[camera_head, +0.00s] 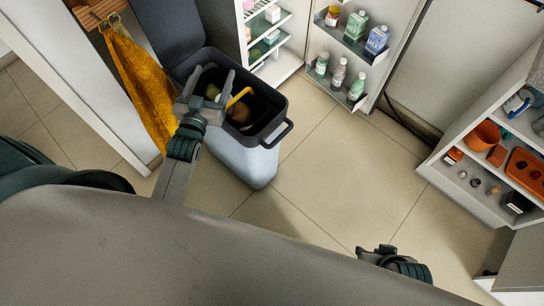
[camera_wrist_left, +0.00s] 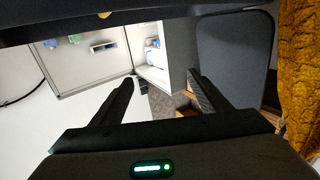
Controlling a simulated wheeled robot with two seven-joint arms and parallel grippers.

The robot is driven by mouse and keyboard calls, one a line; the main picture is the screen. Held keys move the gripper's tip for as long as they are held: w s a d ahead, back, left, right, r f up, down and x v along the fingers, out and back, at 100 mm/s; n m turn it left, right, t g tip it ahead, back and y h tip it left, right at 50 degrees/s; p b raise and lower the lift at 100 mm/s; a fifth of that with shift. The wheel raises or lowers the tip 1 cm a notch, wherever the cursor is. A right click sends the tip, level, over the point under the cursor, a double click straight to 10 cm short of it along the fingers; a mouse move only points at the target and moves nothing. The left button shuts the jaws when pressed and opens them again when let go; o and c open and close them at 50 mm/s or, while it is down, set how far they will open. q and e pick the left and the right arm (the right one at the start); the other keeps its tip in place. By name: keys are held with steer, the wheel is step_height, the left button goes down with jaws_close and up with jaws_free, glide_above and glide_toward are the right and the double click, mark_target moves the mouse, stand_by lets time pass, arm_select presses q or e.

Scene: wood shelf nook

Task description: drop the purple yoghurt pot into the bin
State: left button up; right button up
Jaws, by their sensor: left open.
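The bin (camera_head: 247,150) is a pale grey-blue container with a dark rim and handle, and its dark lid stands raised behind it. My left gripper (camera_head: 208,88) is over the bin's opening with its fingers apart and nothing seen between them. In the left wrist view its two dark fingers (camera_wrist_left: 160,82) are also apart and empty. I cannot make out a purple yoghurt pot in either view. Part of the bin's inside is hidden by my left gripper. A small part of my right gripper (camera_head: 377,251) shows low in the head view; its jaws are unclear.
Inside the bin are a yellow curved item (camera_head: 239,97) and a brown item (camera_head: 239,112). An orange towel (camera_head: 148,90) hangs left of the bin. An open cabinet with bottles (camera_head: 356,27) stands behind, and a shelf unit (camera_head: 455,190) at right. The middle floor is clear.

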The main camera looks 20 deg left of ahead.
arm_select(q)
steer(key=s+d, duration=0.2)
steer(key=s, duration=1.2)
stand_by(0.5)
